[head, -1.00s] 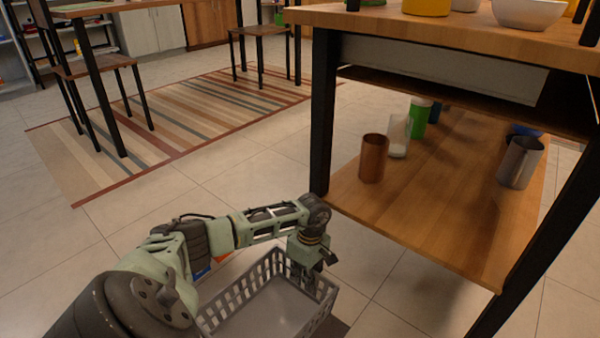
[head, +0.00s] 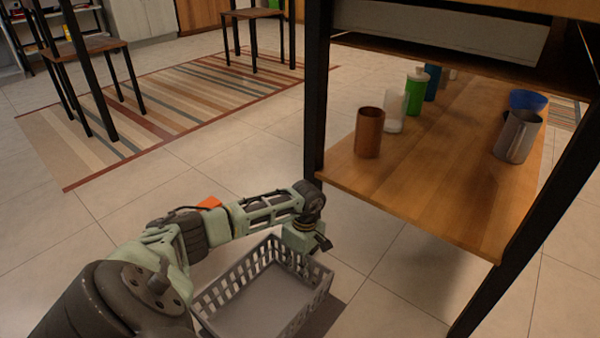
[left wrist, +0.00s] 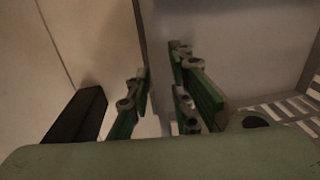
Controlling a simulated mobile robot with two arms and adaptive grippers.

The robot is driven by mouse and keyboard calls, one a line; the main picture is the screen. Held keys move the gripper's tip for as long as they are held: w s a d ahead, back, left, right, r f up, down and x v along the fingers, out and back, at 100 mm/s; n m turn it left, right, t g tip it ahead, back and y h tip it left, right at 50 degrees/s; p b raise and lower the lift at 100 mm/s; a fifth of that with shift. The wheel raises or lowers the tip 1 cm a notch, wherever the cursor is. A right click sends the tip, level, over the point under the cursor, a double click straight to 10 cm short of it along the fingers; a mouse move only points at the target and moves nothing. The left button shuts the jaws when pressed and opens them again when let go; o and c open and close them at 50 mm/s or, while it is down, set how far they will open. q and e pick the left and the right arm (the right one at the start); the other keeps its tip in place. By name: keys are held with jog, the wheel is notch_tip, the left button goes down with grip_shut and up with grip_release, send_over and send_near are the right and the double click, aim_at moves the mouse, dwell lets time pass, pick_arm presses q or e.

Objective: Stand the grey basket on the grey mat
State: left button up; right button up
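The grey basket (head: 255,312) is at the bottom middle of the head view. It is upright, empty and has slatted walls. The grey mat (head: 326,317) shows as a dark strip at the basket's right front; the basket covers the rest of it. I cannot tell whether the basket's base touches it. My left gripper (head: 322,245) is at the basket's far right corner. My right gripper is not in view.
A wooden table stands at right; its lower shelf (head: 430,185) holds a brown cup (head: 369,132), a metal pitcher (head: 518,137), a green bottle (head: 415,92) and a blue bowl (head: 527,100). A black leg (head: 316,100) stands behind the gripper. A striped rug (head: 170,105) lies behind.

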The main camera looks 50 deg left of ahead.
pick_arm(q)
notch_tip(320, 180, up, 12)
jog(key=w+p, duration=0.1)
jog(key=p, duration=0.6)
jog(key=shift+w, duration=0.15)
dwell(0.4)
